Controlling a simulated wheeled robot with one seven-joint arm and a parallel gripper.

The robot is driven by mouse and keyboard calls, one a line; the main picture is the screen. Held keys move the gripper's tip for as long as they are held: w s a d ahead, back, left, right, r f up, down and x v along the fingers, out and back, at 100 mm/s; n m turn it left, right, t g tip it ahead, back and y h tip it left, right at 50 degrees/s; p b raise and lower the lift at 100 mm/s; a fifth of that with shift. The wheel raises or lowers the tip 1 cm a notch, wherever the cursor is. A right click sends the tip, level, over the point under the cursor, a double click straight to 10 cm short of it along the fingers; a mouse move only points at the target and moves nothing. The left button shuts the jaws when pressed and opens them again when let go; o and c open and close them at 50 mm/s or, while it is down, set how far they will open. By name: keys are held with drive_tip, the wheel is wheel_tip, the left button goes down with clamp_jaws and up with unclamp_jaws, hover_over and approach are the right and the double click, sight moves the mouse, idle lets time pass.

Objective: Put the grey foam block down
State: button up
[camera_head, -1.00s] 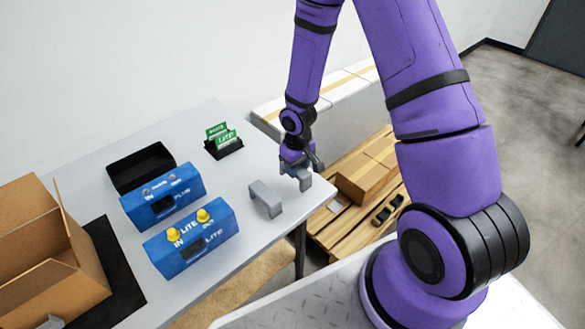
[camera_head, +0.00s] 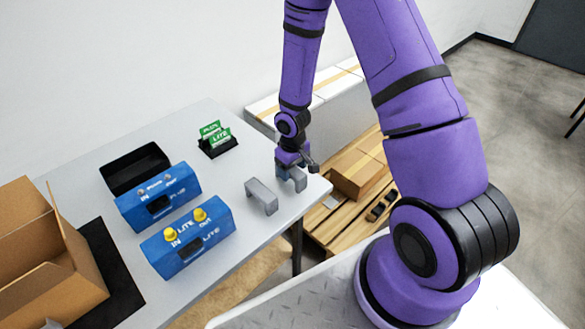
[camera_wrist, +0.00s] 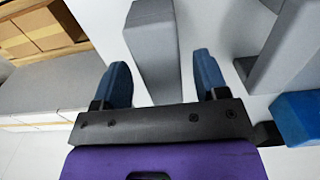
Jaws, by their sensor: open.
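The grey foam block (camera_head: 298,183) is at the table's right corner, under my gripper (camera_head: 291,168). In the wrist view this block (camera_wrist: 153,45) lies between my two blue fingers (camera_wrist: 161,63), with a visible gap on either side. My gripper is open around it. My fingers and wrist hide part of the block in the head view, and its contact with the table is hard to make out. A second grey block (camera_head: 262,197), bridge-shaped, stands on the table to the left; it also shows at the right of the wrist view (camera_wrist: 283,50).
The blue LITE box (camera_head: 188,243) and blue PLUS box (camera_head: 158,198) stand left of the blocks. A pallet with cartons (camera_head: 360,175) is beyond the table's right edge.

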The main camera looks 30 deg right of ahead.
wheel_tip(320, 180, up, 12)
wheel_tip(320, 180, up, 11)
drive_tip(key=t+h, duration=0.1)
hover_over(293, 170)
drive_tip(key=s+d, duration=0.1)
drive_tip(key=s, duration=0.1)
drive_tip(key=s+r+m+t, duration=0.15)
drive_tip(key=s+r, duration=0.35)
drive_tip(key=r, duration=0.5)
drive_tip(key=s+r+m+t, duration=0.1)
drive_tip(key=s+r, duration=0.4)
drive_tip(key=s, duration=0.3)
drive_tip(key=s+a+r+t+y, duration=0.1)
drive_tip(key=s+r, duration=0.5)
drive_tip(key=s, duration=0.2)
drive_tip(key=shift+s+r+m+t, duration=0.25)
drive_tip(key=shift+s+m+t, duration=0.1)
